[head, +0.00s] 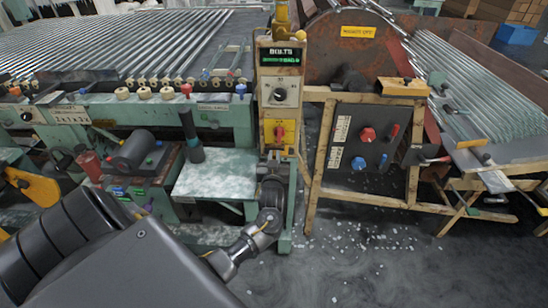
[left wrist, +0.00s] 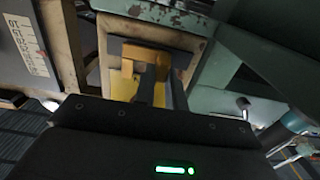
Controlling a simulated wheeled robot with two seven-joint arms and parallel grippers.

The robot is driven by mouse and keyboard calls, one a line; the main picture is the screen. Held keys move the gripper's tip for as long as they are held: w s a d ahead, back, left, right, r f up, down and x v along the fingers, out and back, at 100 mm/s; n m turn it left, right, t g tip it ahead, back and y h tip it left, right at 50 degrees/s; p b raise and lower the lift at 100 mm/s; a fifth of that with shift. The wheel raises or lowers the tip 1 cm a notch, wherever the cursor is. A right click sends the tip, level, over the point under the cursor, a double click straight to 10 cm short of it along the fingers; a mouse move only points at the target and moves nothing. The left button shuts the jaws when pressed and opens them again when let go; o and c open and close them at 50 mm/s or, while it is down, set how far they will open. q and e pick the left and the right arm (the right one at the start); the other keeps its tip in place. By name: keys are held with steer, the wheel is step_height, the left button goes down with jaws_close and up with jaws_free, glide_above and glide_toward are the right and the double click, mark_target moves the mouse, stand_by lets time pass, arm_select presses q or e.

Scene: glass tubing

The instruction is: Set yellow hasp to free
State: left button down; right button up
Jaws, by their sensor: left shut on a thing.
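My left gripper (head: 274,158) reaches up from below to the hasp's lower part. In the left wrist view its dark fingers (left wrist: 158,82) are shut on the hasp. The fingers and the close angle hide part of the hasp, so I cannot tell its exact setting. My right gripper is not in view.
A green-lettered display (head: 280,56) and a dial (head: 279,95) sit above the hasp. A dark panel with red and blue knobs (head: 368,134) stands to the right. The green machine bench (head: 220,182) is close on the left. Pale fragments litter the floor.

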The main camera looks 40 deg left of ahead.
arm_select(q)
steer(key=shift+s+a+r+p, duration=0.1)
steer(key=shift+s+a+p, duration=0.6)
steer(key=shift+a, duration=0.25)
steer(key=shift+s+a, duration=0.15)
steer(key=shift+a, duration=0.05)
steer(key=c, duration=1.8)
jaws_free()
steer(key=o, duration=0.4)
steer(key=shift+s+a, duration=0.1)
steer(key=shift+c, duration=0.2)
steer(key=shift+d, duration=0.2)
steer(key=shift+s+d, duration=0.15)
steer(key=shift+d, duration=0.05)
glide_toward(266, 148)
steer(key=shift+d+v, duration=0.2)
steer(key=shift+v, duration=2.6)
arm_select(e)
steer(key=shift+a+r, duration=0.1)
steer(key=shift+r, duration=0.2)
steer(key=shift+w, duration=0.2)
